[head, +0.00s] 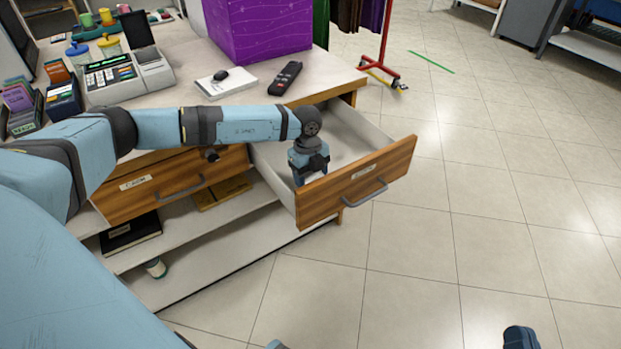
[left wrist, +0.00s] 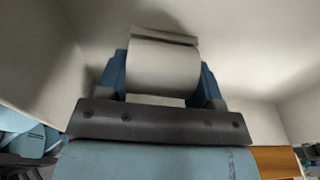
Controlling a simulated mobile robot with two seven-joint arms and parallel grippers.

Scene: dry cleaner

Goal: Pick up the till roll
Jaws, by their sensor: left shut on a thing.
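The till roll (left wrist: 163,68) is a pale grey-white paper cylinder in the left wrist view, with a flap of paper at its far side. My left gripper (left wrist: 162,80) is shut on it, with one blue finger at each end. In the head view my left gripper (head: 309,176) points down inside the open drawer (head: 362,182), close behind its wooden front.
A closed drawer (head: 170,186) is left of the open one. The tiled floor at right is clear.

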